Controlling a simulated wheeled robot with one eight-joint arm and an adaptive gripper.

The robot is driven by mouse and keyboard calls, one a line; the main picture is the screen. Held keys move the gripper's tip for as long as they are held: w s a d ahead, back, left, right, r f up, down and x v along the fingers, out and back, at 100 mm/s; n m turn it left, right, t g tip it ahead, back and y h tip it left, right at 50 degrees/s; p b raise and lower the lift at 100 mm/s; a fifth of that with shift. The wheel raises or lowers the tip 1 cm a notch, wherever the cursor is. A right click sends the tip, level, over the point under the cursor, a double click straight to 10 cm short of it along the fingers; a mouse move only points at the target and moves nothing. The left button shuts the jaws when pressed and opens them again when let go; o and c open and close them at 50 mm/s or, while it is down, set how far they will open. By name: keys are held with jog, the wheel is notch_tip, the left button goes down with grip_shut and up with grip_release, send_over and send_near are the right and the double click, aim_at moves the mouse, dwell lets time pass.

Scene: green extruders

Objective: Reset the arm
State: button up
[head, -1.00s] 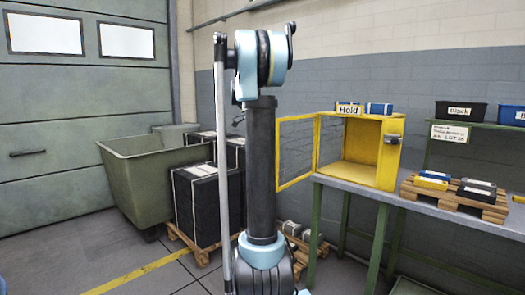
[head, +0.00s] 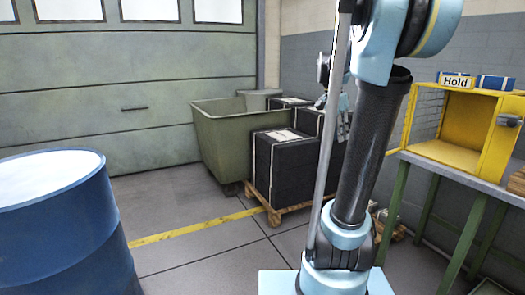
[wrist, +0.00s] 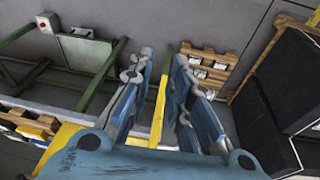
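My arm stands upright at the right of the head view, its dark tube and light blue joints in front of the room. My gripper (wrist: 164,60) shows in the wrist view with its two blue-grey fingers apart and nothing held between them. A yellow strip shows in the gap, beyond the fingers. In the head view part of my gripper (head: 344,122) seems to show behind the arm, in front of the black boxes; most of it is hidden.
A blue drum (head: 75,235) stands at the near left. A green bin (head: 222,135) and black boxes (head: 280,170) on a pallet stand behind. The open yellow cabinet (head: 455,157) stands on a green-legged bench (head: 465,182) at right. Floor between drum and pallet is clear.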

jog(key=s+a+f+n+y, duration=0.1)
jog(key=s+a+f+n, duration=0.2)
jog(key=s+f, duration=0.4)
jog(key=s+a+f+n+t+y, duration=0.1)
jog(key=s+a+f+n, duration=0.3)
jog(key=s+f+n, duration=0.2)
jog(key=s+a+f+n+t+y, duration=0.1)
jog(key=s+a+f+n, duration=0.2)
jog(key=s+f+n, duration=0.2)
jog(key=s+f, duration=0.2)
jog(key=s, duration=0.2)
jog(key=shift+s+a+f, duration=0.25)
jog(key=shift+s+f, duration=0.05)
jog(key=shift+f, duration=0.1)
jog(key=shift+a, duration=0.1)
